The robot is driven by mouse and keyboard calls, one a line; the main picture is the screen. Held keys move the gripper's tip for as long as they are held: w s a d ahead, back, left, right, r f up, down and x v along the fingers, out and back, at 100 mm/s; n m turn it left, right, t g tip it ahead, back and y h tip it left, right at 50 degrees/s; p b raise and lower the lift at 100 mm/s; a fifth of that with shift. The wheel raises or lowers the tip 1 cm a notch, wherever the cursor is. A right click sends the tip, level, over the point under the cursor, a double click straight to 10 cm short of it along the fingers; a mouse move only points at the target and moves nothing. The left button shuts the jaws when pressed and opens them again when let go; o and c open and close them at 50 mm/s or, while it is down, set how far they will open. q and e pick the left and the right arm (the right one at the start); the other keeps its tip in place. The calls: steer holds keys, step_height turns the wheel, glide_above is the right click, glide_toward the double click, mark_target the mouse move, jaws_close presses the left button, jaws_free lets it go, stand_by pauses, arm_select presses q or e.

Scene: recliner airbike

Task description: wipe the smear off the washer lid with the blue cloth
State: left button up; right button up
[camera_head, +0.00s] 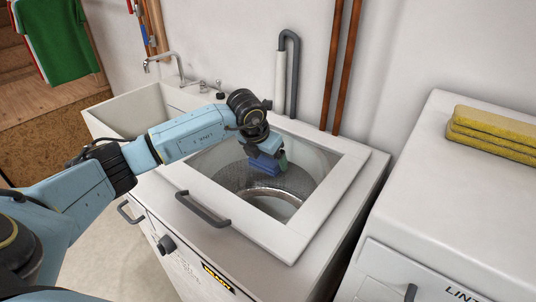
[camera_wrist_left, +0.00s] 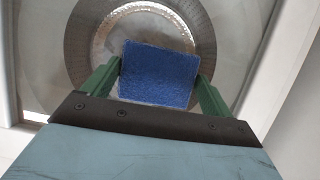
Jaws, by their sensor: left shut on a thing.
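The washer lid (camera_head: 310,230) is closed, with a white frame around a clear window and a dark grey handle (camera_head: 203,209) at its front edge. The drum shows through the window. My left gripper (camera_head: 266,166) is over the window and is shut on the blue cloth (camera_wrist_left: 158,75), a small folded block between its green fingers. The cloth (camera_head: 263,165) is at or just above the glass; I cannot tell whether it touches. I cannot make out a smear; the gripper and cloth hide part of the window. My right gripper is not in view.
A white sink with a faucet (camera_head: 165,64) stands left of the washer. Pipes (camera_head: 345,65) run up the wall behind. A white dryer (camera_head: 450,190) on the right bears stacked yellow cloths (camera_head: 495,134). A green garment (camera_head: 65,45) hangs at upper left.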

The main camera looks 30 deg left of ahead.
arm_select(q)
steer(key=shift+s, duration=0.55)
steer(key=shift+w+f, duration=0.1)
steer(key=shift+w, duration=0.6)
steer(key=shift+w+b, duration=0.6)
steer(key=shift+w, duration=0.5)
steer(key=shift+s, duration=0.65)
steer(key=shift+s+p, duration=0.6)
steer(key=shift+s, duration=0.65)
steer(key=shift+w+b, duration=0.7)
steer(key=shift+w, duration=1.25)
steer(key=shift+s+p, duration=0.3)
steer(key=shift+s, duration=1.65)
steer(key=shift+w, duration=0.8)
steer(key=shift+w+b, duration=0.4)
steer(key=shift+w, duration=0.7)
steer(key=shift+s+p, duration=0.55)
steer(key=shift+s, duration=1.4)
steer(key=shift+w, duration=0.35)
steer(key=shift+w+b, duration=0.65)
steer(key=shift+w, duration=0.95)
steer(key=shift+s, duration=0.7)
steer(key=shift+s+f+p, duration=0.1)
steer(key=shift+s+p, duration=0.4)
steer(key=shift+s, duration=0.75)
steer(key=shift+w+b, duration=0.4)
steer(key=shift+w, duration=0.7)
